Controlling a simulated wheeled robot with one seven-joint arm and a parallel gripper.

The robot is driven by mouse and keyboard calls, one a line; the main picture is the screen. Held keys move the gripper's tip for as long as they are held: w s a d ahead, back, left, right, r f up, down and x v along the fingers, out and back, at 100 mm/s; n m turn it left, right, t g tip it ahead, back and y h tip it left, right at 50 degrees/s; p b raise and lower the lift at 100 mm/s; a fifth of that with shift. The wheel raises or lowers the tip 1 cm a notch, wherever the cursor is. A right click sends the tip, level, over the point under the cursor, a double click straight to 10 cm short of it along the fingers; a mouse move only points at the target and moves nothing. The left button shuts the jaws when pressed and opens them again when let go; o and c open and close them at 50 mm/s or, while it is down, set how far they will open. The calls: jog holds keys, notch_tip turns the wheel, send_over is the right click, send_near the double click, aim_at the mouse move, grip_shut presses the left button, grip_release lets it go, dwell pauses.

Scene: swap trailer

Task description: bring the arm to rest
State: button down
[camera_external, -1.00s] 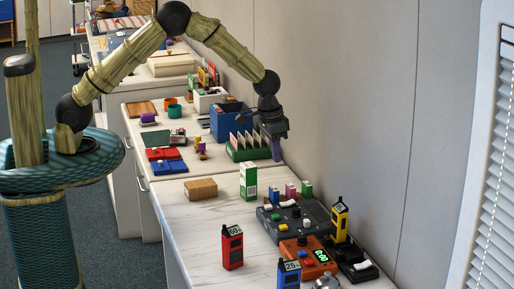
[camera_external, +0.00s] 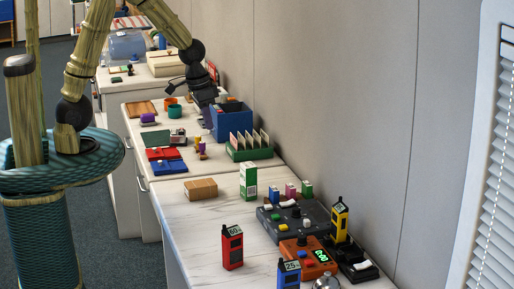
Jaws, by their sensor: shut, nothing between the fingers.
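My gripper (camera_external: 207,117) is at the end of my raised arm, pointing down over the middle counter. It is shut and holds nothing. It is beside the left side of the blue box (camera_external: 231,122), and I cannot tell whether it is apart from the box or in front of it. My elbow is cut off by the top edge of the picture.
A green rack (camera_external: 249,152) with upright cards stands right of the red and blue trays (camera_external: 165,160). Teal and orange cups (camera_external: 176,111) sit left of my gripper. The near counter (camera_external: 193,221) holds radios, an orange meter (camera_external: 309,258) and a dark panel. The wall runs along the right.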

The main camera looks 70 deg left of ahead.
jog(key=s+a, duration=0.2)
jog(key=s, duration=0.8)
jog(key=shift+s+a+r, duration=0.2)
jog(key=shift+r, duration=0.2)
jog(key=s+b+x, duration=0.1)
jog(key=b+x, duration=0.6)
jog(key=s+b+x, duration=0.2)
jog(key=b+x, duration=0.6)
jog(key=s+f+b+x, duration=0.1)
jog(key=b+x, duration=0.6)
jog(key=b, duration=0.1)
jog(key=shift+s+a+f, duration=0.2)
jog(key=shift+s, duration=0.05)
jog(key=shift+r, duration=0.1)
jog(key=c, duration=2.1)
grip_release()
